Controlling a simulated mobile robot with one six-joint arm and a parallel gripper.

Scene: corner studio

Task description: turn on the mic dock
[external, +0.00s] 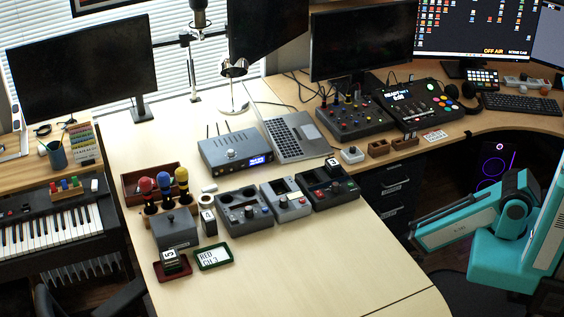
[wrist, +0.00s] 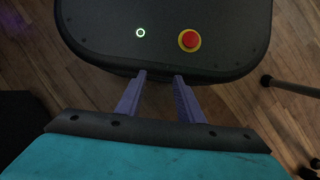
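No label marks the mic dock, and I cannot tell for sure which device it is. Three microphones with red, blue and yellow foam heads (external: 163,181) stand at the left of the light desk. In front of them is a grey box (external: 175,229). To its right are a grey two-well unit (external: 243,212), a light grey unit (external: 286,200) and a dark unit with red and green parts (external: 322,190). My gripper (wrist: 160,76) is open and empty in the wrist view, over my own base, far from the desk devices. Its fingertips are not clear in the external view.
A mixer (external: 352,117) and control deck (external: 420,104) are farther right. The front right of the desk (external: 340,245) is clear.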

